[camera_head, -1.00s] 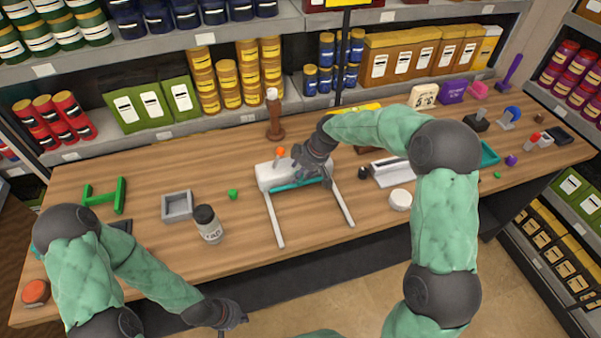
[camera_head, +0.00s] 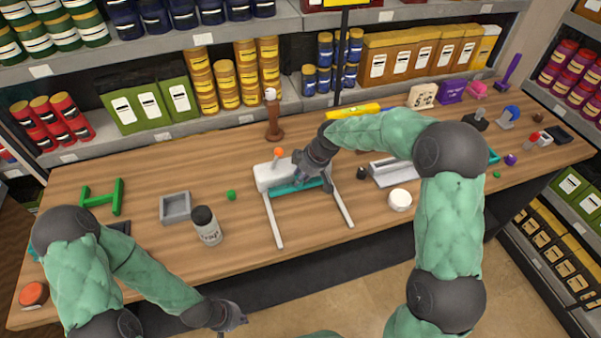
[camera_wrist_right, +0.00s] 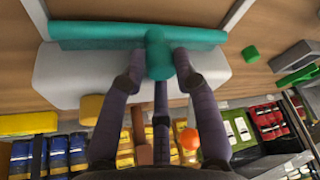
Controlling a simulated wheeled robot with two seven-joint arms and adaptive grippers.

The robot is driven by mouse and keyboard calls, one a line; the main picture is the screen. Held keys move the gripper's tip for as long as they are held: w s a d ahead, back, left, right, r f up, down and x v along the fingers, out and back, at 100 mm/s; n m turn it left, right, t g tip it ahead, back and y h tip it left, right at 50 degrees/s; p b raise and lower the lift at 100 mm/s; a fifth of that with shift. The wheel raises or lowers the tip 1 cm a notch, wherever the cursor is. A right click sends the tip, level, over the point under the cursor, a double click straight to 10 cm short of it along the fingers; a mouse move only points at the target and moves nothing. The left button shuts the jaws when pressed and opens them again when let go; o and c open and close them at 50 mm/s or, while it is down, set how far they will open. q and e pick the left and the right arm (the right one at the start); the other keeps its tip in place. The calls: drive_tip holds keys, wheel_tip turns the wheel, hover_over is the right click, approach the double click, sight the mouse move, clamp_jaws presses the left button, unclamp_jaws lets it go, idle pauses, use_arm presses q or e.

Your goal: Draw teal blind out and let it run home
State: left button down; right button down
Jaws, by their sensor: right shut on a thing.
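The blind has a white housing (camera_head: 266,177) with two pale rails reaching toward the table's front edge. Its teal bar (camera_head: 292,188) lies across the rails close along the housing's front side. In the right wrist view the teal bar (camera_wrist_right: 90,31) has a round teal grip (camera_wrist_right: 158,55) at its middle. My right gripper (camera_head: 300,177) is over the bar, and its fingers (camera_wrist_right: 157,62) are shut on that grip from both sides. My left gripper (camera_head: 238,318) is low in front of the table, away from the blind; its fingers are too small to judge.
An orange-topped lever (camera_head: 278,154) stands by the housing. A labelled jar (camera_head: 206,226), grey tray (camera_head: 175,207) and green block (camera_head: 231,195) are to the left. A white round piece (camera_head: 400,200) is to the right. The rails' front stretch is clear.

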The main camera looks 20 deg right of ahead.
drive_tip(key=s+b, duration=0.1)
drive_tip(key=s, duration=1.4)
drive_tip(key=shift+d, duration=0.1)
